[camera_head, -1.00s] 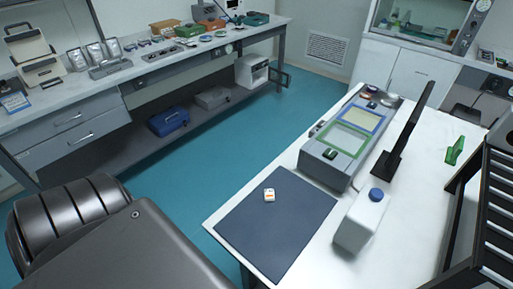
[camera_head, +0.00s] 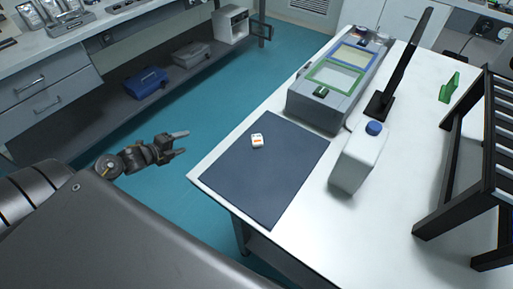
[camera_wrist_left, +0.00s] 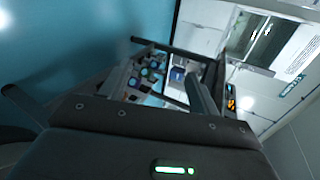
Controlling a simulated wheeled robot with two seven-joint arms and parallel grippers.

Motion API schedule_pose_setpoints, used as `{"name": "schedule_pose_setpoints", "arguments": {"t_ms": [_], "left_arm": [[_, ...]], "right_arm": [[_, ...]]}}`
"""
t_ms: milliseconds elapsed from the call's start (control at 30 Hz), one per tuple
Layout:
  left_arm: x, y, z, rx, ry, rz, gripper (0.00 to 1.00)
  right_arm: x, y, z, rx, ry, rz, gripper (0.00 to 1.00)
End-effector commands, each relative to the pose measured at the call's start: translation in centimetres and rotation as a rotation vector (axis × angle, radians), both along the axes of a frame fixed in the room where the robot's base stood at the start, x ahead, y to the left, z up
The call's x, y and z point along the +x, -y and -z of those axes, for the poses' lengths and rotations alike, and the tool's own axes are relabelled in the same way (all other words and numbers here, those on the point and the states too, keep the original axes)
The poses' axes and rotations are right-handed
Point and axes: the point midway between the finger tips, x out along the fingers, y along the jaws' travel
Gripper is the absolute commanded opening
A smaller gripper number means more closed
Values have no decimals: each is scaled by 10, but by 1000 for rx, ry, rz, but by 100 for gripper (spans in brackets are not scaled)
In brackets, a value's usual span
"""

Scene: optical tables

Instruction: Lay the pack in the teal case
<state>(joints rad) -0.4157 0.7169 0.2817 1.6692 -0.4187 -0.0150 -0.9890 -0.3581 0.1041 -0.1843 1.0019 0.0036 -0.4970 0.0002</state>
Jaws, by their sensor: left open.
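The pack (camera_head: 257,140), small and white with an orange mark, lies on the dark mat (camera_head: 262,180) near the mat's far edge. My left gripper (camera_head: 184,143) is open and empty. It is left of the white table, beyond its edge, with its fingers pointing right towards the mat, well apart from the pack. In the left wrist view its fingers frame a distant bench with small items, and the pack cannot be made out. I cannot make out a teal case in the current views. My right gripper is not in view.
A grey box with green and blue frames (camera_head: 303,105) stands behind the mat. A white bottle with a blue cap (camera_head: 357,160) and a black upright stand (camera_head: 384,100) are to the right. A blue case (camera_head: 147,84) sits on the far low shelf. The mat's front is clear.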

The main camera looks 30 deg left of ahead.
Motion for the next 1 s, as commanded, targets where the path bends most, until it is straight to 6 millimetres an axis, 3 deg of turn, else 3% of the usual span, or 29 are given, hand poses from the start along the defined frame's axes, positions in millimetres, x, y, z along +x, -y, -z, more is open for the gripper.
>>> {"name": "schedule_pose_setpoints", "arguments": {"t_ms": [33,100,200,300,433,600,1000], "left_arm": [[15,14,-46,153,102,159,62],[22,46,-109,369,239,377,62],[12,101,-173,655,416,660,62],[-11,150,-208,885,563,895,62],[-41,192,-226,1085,699,1106,62],[-61,213,-232,1191,776,1222,62],[-49,232,-222,1200,785,1235,62]], "right_arm": [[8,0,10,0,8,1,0],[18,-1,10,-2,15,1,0],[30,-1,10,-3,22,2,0],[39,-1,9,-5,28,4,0],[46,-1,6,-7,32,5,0],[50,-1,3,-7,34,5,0],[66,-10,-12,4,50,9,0]]}}
